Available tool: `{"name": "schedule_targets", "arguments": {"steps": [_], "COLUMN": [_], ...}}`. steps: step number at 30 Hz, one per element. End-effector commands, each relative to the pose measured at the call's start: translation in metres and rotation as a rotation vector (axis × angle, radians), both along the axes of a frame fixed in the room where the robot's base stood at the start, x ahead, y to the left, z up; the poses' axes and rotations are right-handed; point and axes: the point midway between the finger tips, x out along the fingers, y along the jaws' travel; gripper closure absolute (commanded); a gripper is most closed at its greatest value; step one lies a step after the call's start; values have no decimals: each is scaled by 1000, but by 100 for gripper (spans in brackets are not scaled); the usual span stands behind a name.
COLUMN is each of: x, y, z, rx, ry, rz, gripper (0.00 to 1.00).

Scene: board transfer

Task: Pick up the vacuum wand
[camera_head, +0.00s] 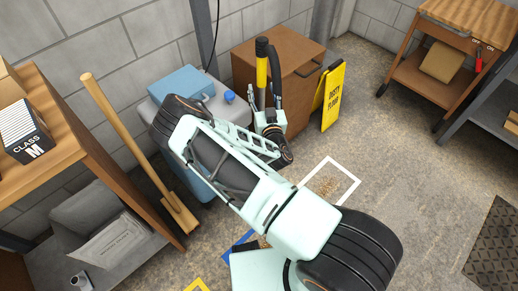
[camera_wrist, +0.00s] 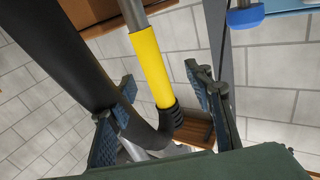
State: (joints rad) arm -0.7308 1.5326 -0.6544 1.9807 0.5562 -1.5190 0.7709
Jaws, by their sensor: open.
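The vacuum wand (camera_head: 262,72) stands upright in front of the brown cabinet in the head view, with a yellow grip and a black top. In the wrist view its yellow section (camera_wrist: 151,65) runs between the two fingers of my gripper (camera_wrist: 160,80), with grey metal tube at one end and a black ribbed collar at the other. A thick black hose (camera_wrist: 65,60) passes beside the left finger and curves to the collar. My gripper is open, with gaps showing on both sides of the wand. In the head view my arm hides the wand's lower part.
A brown cabinet (camera_head: 290,62) and a yellow wet-floor sign (camera_head: 333,97) stand behind and right of the wand. A blue box (camera_head: 181,82) sits on a bin to the left. Open floor lies to the right.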

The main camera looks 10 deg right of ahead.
Motion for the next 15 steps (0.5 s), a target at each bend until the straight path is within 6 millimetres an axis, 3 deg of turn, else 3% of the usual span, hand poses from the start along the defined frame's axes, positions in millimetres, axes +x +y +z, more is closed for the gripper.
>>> {"name": "schedule_targets", "arguments": {"steps": [1, 6, 15], "x": [-8, -17, 26], "y": [-7, -16, -14], "z": [-12, -28, -31], "rx": [-17, -43, -44], "ry": [16, 40, 41], "rz": [4, 20, 22], "gripper": [53, 53, 53]}}
